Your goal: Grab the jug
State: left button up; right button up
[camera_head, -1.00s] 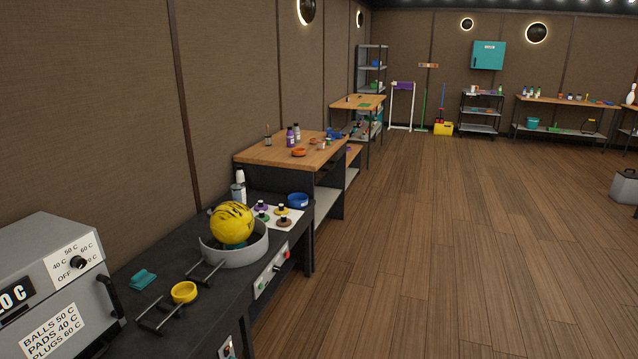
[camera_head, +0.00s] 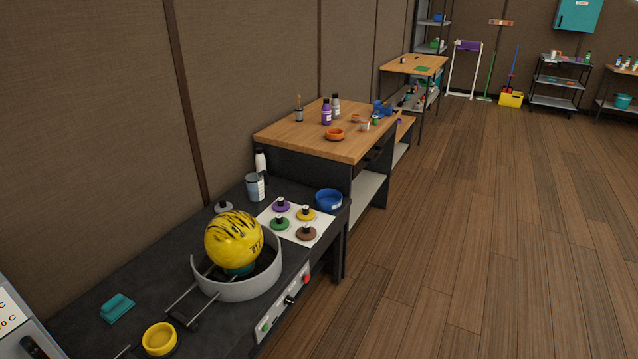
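I cannot pick out a clear jug in the view. A purple bottle (camera_head: 326,115) and a grey bottle with a dark cap (camera_head: 336,106) stand on the wooden bench. Neither of my grippers is in view, and nothing visible is held.
The dark bench (camera_head: 135,277) holds a yellow ball (camera_head: 234,240) in a grey ring (camera_head: 240,290), a yellow cup (camera_head: 159,340), a teal block (camera_head: 117,308), a blue bowl (camera_head: 329,200) and several coloured knobs on a white sheet. The wooden floor (camera_head: 470,220) to the right is clear.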

aim_at(254, 183)
jog(key=i+l+u, duration=0.5)
jog(key=i+u, duration=0.15)
jog(key=i, duration=0.15)
jog(key=l+u, duration=0.1)
jog(key=u, duration=0.25)
jog(key=i+l+u, duration=0.1)
jog(key=u, duration=0.25)
jog(key=i+l+u, duration=0.1)
jog(key=u, duration=0.25)
